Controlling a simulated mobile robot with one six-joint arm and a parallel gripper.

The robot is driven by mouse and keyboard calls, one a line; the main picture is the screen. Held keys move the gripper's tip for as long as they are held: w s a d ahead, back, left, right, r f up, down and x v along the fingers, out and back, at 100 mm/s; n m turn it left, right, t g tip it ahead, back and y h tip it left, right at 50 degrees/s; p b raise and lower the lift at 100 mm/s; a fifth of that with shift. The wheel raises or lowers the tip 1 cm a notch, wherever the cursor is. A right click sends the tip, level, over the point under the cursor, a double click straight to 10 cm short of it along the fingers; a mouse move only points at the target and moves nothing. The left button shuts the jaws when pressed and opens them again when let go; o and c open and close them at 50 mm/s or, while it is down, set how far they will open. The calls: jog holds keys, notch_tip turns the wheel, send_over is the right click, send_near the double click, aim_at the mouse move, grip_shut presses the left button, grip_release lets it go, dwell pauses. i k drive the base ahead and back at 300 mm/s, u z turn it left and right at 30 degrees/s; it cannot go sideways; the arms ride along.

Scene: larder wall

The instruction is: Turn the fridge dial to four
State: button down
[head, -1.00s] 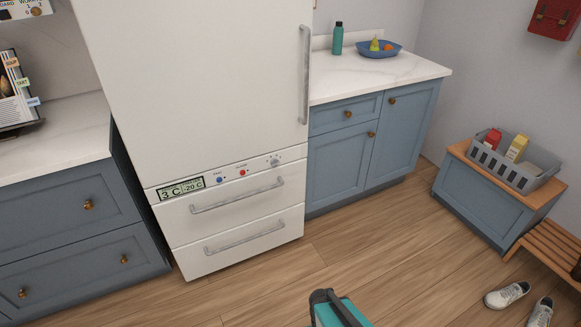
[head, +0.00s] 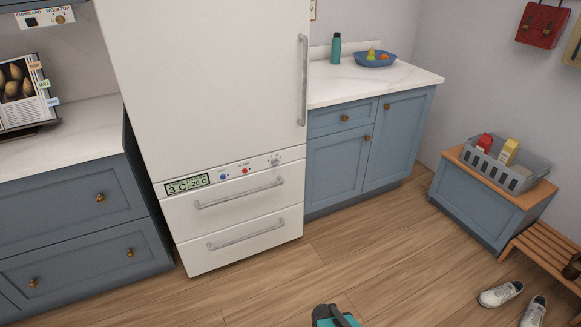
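The white fridge (head: 205,85) stands in the middle of the head view, with its tall door shut and two drawers shut below. Between door and drawers runs a control strip. At its right end is a small grey dial (head: 275,160); its setting is too small to read. Left of it are a red button (head: 245,170) and a blue button (head: 223,177). The display (head: 187,185) at the left end reads 3 C and -20 C. A dark and teal part of my arm shows at the bottom edge, well short of the fridge. My gripper's fingers cannot be made out.
Blue cabinets with white worktops flank the fridge. The drawer handles (head: 240,192) stick out below the dial. A grey crate (head: 510,165) sits on a low cabinet at right, near a wooden bench and white shoes (head: 500,294). The wooden floor (head: 275,275) before the fridge is clear.

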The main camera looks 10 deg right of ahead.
aim_at(275, 162)
jog(key=z, duration=0.05)
jog(key=k, duration=0.45)
jog(key=u, duration=0.35)
jog(key=i, duration=0.9)
jog(key=u, duration=0.8)
